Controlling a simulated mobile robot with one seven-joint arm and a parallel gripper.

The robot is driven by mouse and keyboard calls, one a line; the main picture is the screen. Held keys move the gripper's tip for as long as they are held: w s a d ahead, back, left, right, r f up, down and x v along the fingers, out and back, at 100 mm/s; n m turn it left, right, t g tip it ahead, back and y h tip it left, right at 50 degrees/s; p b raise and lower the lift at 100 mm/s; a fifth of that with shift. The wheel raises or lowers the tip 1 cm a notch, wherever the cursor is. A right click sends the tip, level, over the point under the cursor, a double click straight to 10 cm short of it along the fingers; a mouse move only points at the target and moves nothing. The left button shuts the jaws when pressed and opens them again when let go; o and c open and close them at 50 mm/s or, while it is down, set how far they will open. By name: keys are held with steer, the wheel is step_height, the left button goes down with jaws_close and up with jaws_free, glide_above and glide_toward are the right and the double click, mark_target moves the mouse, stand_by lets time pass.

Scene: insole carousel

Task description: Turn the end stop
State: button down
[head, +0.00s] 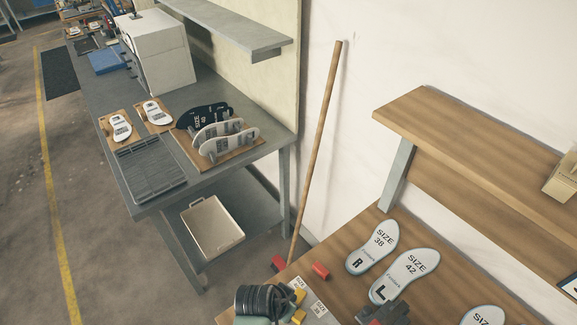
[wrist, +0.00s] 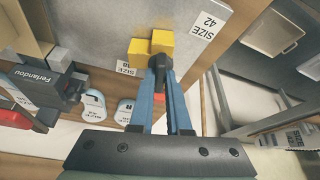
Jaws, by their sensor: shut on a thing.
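In the wrist view, two yellow blocks (wrist: 138,52) sit side by side at the edge of a grey plate with SIZE labels. A small dark piece (wrist: 158,63) lies against their near side. I take it to be the end stop's grip, but cannot tell how it joins the yellow blocks. My gripper (wrist: 158,75) has its blue fingers closed on this dark piece. In the head view, yellow pieces (head: 298,297) show at the bottom, beside a labelled plate (head: 313,293). My gripper's fingers cannot be made out there.
Insole shapes marked SIZE 38 (head: 373,247) and SIZE 42 (head: 405,275) lie on the wooden bench at right. A red piece (head: 320,271) is near the bench edge. A broom handle (head: 318,150) leans on the wall. A grey table (head: 160,200) stands left, with a tray (head: 213,250) below.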

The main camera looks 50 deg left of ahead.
steer(key=shift+a+m+h+b, duration=0.1)
steer(key=shift+m+h+b, duration=0.3)
steer(key=shift+m, duration=1.2)
steer(key=c, duration=0.9)
jaws_free()
steer(key=b+v, duration=0.1)
steer(key=v, duration=1.2)
steer(key=shift+w+a, duration=0.1)
steer(key=shift+a, duration=0.1)
